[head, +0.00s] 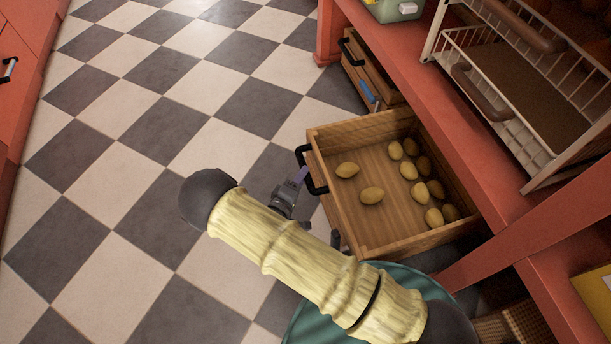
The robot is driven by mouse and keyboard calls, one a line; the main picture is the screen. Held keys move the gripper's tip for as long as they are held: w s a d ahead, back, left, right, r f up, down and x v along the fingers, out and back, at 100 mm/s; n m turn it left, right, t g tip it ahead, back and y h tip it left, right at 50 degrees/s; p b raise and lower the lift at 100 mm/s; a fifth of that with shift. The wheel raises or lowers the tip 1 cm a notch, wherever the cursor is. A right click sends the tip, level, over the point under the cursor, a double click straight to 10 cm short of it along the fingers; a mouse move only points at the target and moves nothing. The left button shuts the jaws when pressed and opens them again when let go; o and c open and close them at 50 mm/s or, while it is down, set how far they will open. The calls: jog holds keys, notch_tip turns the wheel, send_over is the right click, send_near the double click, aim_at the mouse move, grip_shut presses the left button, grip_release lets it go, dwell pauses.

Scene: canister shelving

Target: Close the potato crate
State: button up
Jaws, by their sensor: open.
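The potato crate (385,241) is a wooden drawer-like box, pulled out from under the red shelf. Several potatoes (371,195) lie in it, most of them grouped toward its right side. A black handle (314,172) is on its left face. My gripper (299,178) is open, close to this handle; I cannot tell whether it touches it. My arm passes below and left of the crate and hides part of the floor there.
The red shelf (425,90) runs above the crate's right side. A second wooden crate (366,75) with a black handle sits further back. A white wire rack (480,70) stands on the shelf. The checkered floor (150,130) to the left is clear.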

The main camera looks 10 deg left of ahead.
jog(key=shift+b+x, duration=0.45)
jog(key=shift+x, duration=1.15)
grip_shut()
